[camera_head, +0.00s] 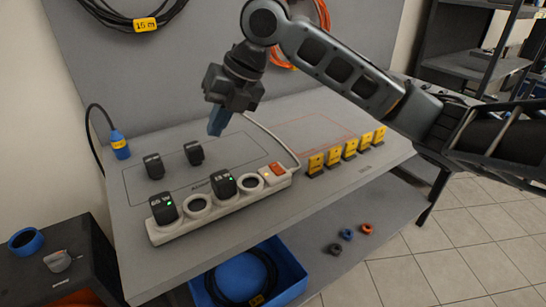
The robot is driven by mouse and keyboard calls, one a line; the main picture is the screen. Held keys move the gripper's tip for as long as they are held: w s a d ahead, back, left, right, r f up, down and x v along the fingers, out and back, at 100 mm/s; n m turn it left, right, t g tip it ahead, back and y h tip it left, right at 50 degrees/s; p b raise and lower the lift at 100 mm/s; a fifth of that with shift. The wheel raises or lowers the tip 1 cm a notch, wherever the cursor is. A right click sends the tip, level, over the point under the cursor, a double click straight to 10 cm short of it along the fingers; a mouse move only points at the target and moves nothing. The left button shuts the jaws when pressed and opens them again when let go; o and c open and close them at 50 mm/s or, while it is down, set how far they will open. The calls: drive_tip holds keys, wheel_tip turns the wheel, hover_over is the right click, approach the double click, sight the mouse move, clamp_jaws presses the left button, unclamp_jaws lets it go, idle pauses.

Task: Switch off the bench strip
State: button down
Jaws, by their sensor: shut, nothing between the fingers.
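The white bench strip (212,211) lies along the front of the grey bench. Its orange-red rocker switch (279,170) is at the right end, beside a small pale light (267,175). Two black plug-in adapters with green lights sit in the strip, one at the left (163,208) and one near the middle (223,185); other sockets are empty. My gripper (216,128) points down, shut and empty, above the bench behind the strip. It is up and to the left of the switch, apart from it.
Two black adapters (153,166) (194,153) stand in an outlined area behind the strip. A row of yellow tags (350,148) stands to the right. A white cable (277,137) runs to the strip's right end. A blue connector (119,144) is at the left. A blue bin (288,266) is below.

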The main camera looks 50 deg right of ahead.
sight(274, 165)
drive_tip(key=s+d+r+n+g+h, duration=0.1)
drive_tip(key=s+d+n+g+h, duration=0.1)
drive_tip(key=s+d, duration=0.4)
drive_tip(key=d+g+h, duration=0.1)
drive_tip(key=d, duration=0.4)
drive_tip(key=shift+d+r+h, duration=0.15)
drive_tip(key=shift+r+h, duration=0.15)
drive_tip(key=shift+r, duration=0.05)
drive_tip(key=shift+f, duration=0.1)
drive_tip(key=f, duration=0.4)
drive_tip(key=w+f+p, duration=0.1)
drive_tip(key=f, duration=0.8)
drive_tip(key=shift+w+d+f, duration=0.15)
drive_tip(key=shift+w+d, duration=0.05)
drive_tip(key=shift+w, duration=0.05)
drive_tip(key=shift+f, duration=0.25)
